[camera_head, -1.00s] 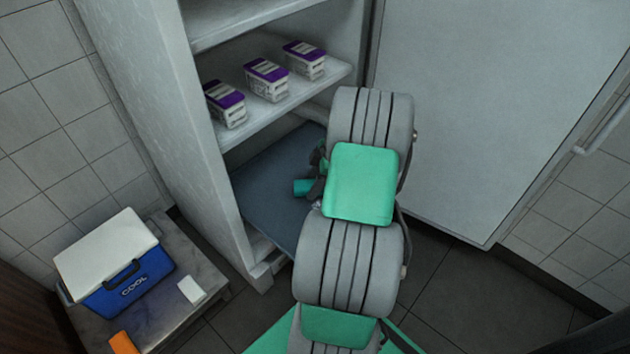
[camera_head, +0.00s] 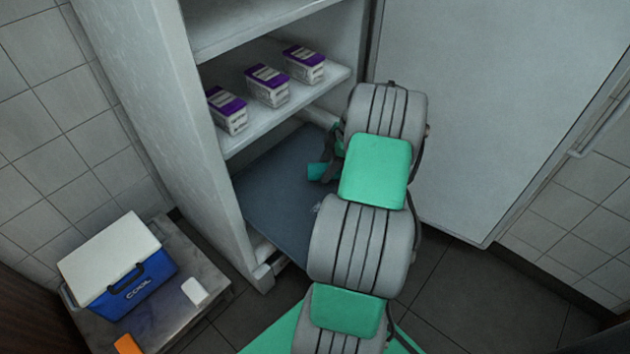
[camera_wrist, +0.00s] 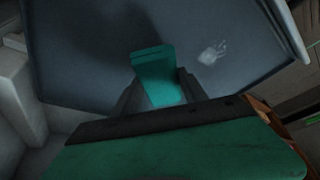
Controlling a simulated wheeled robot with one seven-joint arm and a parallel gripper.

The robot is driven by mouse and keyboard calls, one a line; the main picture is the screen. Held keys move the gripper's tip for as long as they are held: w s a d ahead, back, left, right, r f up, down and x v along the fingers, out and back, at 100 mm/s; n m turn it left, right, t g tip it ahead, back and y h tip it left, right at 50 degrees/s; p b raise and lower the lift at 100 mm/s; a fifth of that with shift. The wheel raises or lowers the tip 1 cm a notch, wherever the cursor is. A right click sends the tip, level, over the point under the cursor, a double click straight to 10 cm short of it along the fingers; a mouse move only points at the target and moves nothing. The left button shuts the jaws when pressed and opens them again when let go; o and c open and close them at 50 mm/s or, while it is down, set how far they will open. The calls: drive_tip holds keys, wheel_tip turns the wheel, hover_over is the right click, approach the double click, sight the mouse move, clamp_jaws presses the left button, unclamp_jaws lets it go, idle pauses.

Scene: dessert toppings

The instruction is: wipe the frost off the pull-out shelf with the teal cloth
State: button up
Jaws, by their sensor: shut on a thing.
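The teal cloth (camera_wrist: 157,76) is pinched between the two dark fingers of my gripper (camera_wrist: 157,92) in the wrist view. It also shows in the head view (camera_head: 317,171), partly hidden by my arm. The pull-out shelf (camera_head: 285,195) is a dark blue-grey board low in the cabinet; it fills the upper part of the wrist view (camera_wrist: 80,50). The cloth is over the shelf; I cannot tell if it touches. A whitish frost patch (camera_wrist: 213,52) lies on the shelf, right of the cloth in the wrist view, apart from it.
Purple-lidded tubs (camera_head: 267,85) stand on the white shelf above. The cabinet's left wall (camera_head: 165,110) and open door (camera_head: 495,100) flank my arm. A blue cooler (camera_head: 125,275) and a small white item (camera_head: 195,291) rest on a low stand at left.

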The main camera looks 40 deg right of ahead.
drive_tip(key=shift+r+p, duration=1.15)
drive_tip(key=shift+r, duration=0.9)
